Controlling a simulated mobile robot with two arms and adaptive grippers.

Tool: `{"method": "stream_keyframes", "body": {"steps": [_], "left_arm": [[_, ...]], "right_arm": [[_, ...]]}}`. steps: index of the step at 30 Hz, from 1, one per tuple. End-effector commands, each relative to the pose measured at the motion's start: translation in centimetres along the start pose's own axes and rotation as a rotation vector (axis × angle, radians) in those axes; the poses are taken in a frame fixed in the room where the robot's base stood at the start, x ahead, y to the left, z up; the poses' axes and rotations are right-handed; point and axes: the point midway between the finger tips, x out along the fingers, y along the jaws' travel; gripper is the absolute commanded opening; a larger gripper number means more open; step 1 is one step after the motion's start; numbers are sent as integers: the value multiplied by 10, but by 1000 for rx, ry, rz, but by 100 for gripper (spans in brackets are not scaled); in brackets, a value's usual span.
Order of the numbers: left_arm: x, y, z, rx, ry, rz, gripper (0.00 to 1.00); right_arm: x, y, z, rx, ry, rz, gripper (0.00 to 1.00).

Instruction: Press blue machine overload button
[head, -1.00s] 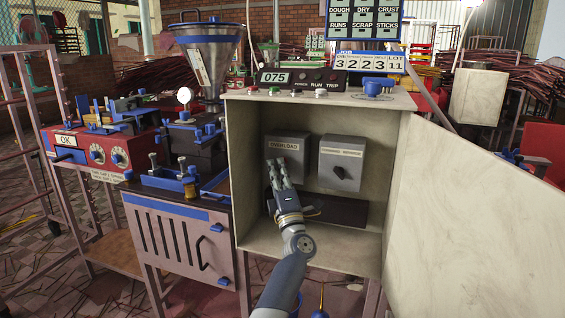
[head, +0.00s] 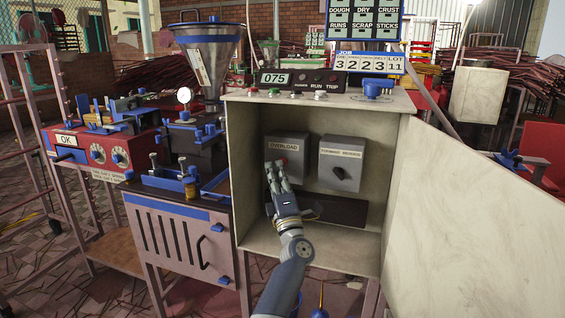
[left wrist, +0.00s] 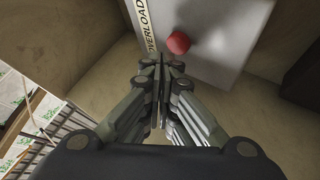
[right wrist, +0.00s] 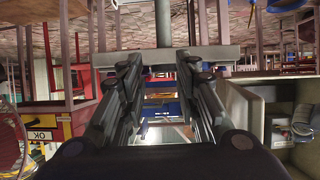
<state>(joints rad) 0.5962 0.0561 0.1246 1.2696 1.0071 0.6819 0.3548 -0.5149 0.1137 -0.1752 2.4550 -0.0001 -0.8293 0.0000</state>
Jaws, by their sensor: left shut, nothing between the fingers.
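The grey overload box (head: 296,149) is mounted on the back wall inside the open cabinet, with a label at its top. Its red button (left wrist: 179,43) shows clearly in the left wrist view, and a bit of the red button (head: 284,161) shows in the head view. My left gripper (head: 272,165) is inside the cabinet in front of this box, shut and empty. In the left wrist view its fingertips (left wrist: 161,62) lie just below and left of the button, apparently apart from it. My right gripper (right wrist: 160,62) is open and empty, away from the box.
A second grey box with a black knob (head: 341,163) sits right of the overload box. The cabinet door (head: 470,220) stands open to the right. A dark bar (head: 335,211) lies below the boxes. A blue-trimmed machine with a hopper (head: 208,60) stands at the left.

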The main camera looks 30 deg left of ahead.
Motion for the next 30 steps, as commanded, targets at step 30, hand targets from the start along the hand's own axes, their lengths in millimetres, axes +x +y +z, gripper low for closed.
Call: {"method": "stream_keyframes", "body": {"steps": [30], "left_arm": [[-8, 7, -6, 0, 0, 0, 0]], "right_arm": [[-15, 7, 44, 1, -227, 15, 30]]}}
